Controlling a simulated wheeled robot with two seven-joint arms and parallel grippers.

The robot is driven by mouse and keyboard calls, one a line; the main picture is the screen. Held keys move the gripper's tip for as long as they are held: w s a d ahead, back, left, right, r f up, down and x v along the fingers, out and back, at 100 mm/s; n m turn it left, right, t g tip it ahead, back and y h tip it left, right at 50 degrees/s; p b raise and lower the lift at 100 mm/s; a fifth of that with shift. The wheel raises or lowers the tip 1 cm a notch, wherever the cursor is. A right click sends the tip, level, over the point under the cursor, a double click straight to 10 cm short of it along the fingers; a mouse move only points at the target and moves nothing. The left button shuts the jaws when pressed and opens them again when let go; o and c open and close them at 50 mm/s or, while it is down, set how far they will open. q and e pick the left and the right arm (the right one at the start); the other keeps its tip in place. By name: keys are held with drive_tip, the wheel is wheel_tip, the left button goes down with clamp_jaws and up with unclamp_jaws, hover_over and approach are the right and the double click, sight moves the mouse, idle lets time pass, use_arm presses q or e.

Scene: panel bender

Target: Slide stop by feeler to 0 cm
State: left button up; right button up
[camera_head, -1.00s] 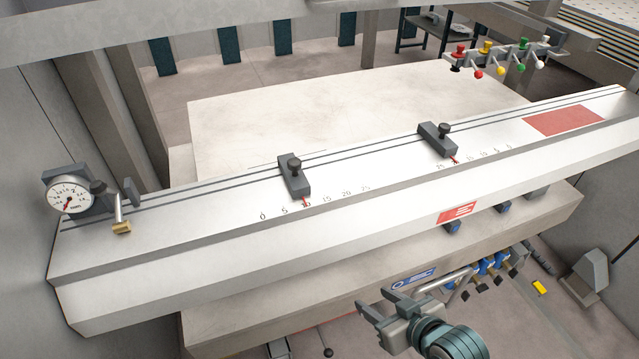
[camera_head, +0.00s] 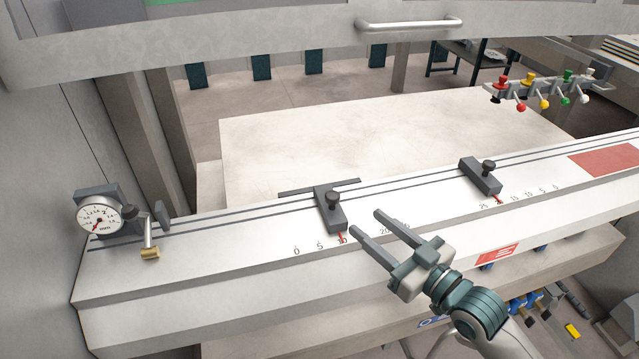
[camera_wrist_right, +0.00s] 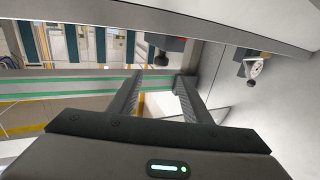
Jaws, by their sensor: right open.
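The stop by the feeler (camera_head: 331,210) is a dark block with a black knob, on the grooved white beam. Its red pointer is at about 10 on the printed scale. The feeler (camera_head: 148,252) is a brass-tipped lever beside a round dial gauge (camera_head: 99,219) at the beam's left end. The dial also shows in the right wrist view (camera_wrist_right: 256,68). My right gripper (camera_head: 366,221) is open and empty, its fingertips just right of the stop and apart from it in the picture. Its two fingers also show in the right wrist view (camera_wrist_right: 160,78). My left gripper is not in view.
A second stop (camera_head: 481,176) with a knob sits farther right on the beam (camera_head: 250,262). Colored levers (camera_head: 540,92) stand at the back right. A pale table (camera_head: 380,135) lies behind the beam. The beam is clear between the feeler and the near stop.

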sight(319, 198)
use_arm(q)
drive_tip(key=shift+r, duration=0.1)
use_arm(e)
drive_tip(key=shift+a+r, duration=0.1)
drive_tip(key=shift+r, duration=0.05)
drive_tip(key=p+x, duration=0.2)
drive_tip(key=x, duration=0.4)
drive_tip(key=shift+s+a+r, duration=0.1)
drive_tip(key=shift+r, duration=0.05)
drive_tip(key=p+x, duration=0.2)
drive_tip(key=x, duration=0.8)
drive_tip(key=shift+a+f, duration=0.2)
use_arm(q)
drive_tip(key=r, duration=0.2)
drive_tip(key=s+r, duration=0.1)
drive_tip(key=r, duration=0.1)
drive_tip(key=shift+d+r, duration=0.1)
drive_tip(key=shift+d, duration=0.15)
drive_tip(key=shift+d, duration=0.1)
use_arm(e)
drive_tip(key=shift+c, duration=0.5)
drive_tip(key=shift+a, duration=0.1)
clamp_jaws()
